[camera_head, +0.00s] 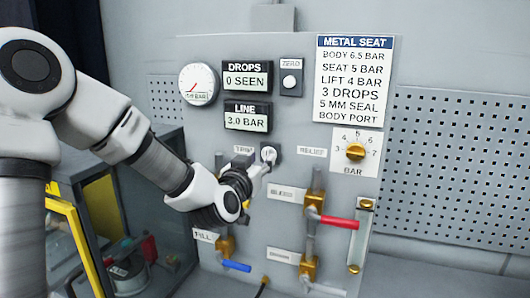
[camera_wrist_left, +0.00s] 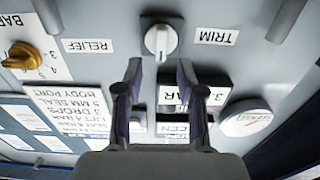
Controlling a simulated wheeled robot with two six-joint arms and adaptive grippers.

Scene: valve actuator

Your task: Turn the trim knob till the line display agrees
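The trim knob (camera_head: 269,154) is a small pale round knob on the grey panel, between the TRIM and RELIEF labels. In the left wrist view, which is upside down, the white knob (camera_wrist_left: 160,41) has a dark pointer line. My left gripper (camera_head: 260,171) is at the knob in the head view. In the left wrist view the gripper (camera_wrist_left: 160,68) has its two fingers apart, with the knob just beyond the tips and nothing between them. Whether they touch it is unclear. The line display (camera_head: 246,117) reads 3.0 BAR. My right gripper is not in view.
A metal seat card (camera_head: 353,80) lists body 6.5, seat 5 and lift 4 bar. A brass BAR selector (camera_head: 355,152) sits below it. A red-handled valve (camera_head: 335,221) and a blue-handled valve (camera_head: 236,266) are lower down. The drops display (camera_head: 247,77) reads 0 SEEN.

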